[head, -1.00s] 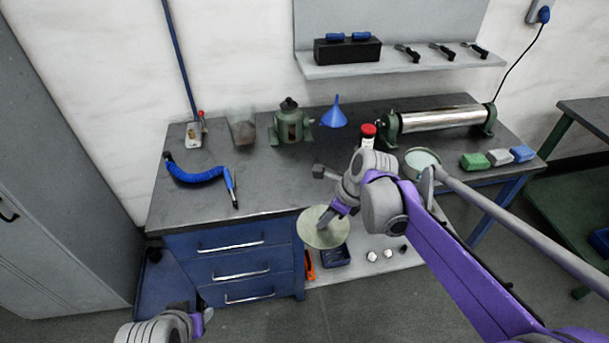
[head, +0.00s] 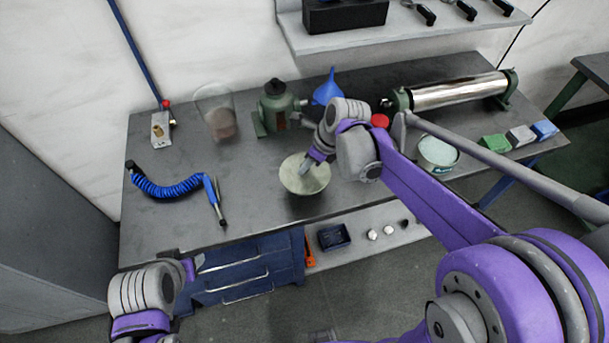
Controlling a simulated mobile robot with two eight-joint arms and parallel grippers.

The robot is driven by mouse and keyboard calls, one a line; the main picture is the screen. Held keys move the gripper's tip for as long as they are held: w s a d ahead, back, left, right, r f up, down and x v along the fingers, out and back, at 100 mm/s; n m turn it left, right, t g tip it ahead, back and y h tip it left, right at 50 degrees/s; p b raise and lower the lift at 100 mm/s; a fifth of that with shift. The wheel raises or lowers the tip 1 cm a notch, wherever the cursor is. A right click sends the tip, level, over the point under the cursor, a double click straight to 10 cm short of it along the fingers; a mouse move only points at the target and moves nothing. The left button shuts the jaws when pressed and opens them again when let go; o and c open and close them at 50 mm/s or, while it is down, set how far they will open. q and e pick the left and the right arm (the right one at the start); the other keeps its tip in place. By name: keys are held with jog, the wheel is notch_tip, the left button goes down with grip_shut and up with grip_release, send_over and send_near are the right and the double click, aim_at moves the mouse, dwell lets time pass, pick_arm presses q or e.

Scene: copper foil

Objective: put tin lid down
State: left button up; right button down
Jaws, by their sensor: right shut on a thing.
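The tin lid (head: 300,178) is a pale, round, greenish disc. My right gripper (head: 314,166) is shut on its upper right part and holds it over the front middle of the grey workbench (head: 262,205). A dark shadow shows just below the lid, so it seems close to the bench top; whether it touches cannot be told. An open tin (head: 438,155) with pale contents stands on the bench to the right, partly behind my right arm. My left gripper (head: 190,268) is at the lower left, in front of the blue drawers; its jaws are too small to read.
A blue coiled air hose (head: 172,188) lies at the bench's left. A clear beaker (head: 218,118), a green machine (head: 277,105) and a blue funnel (head: 328,88) stand behind the lid. A roller (head: 455,92) and colored blocks (head: 520,136) are at the right.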

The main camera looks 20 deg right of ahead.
aim_at(311, 174)
notch_tip(311, 174, down, 2)
jog(key=shift+s+f, duration=0.1)
jog(key=shift+f, duration=2.15)
jog(key=c, duration=1.1)
grip_release()
jog(key=shift+f+b, duration=0.15)
jog(key=shift+b, duration=0.15)
jog(key=o, duration=0.5)
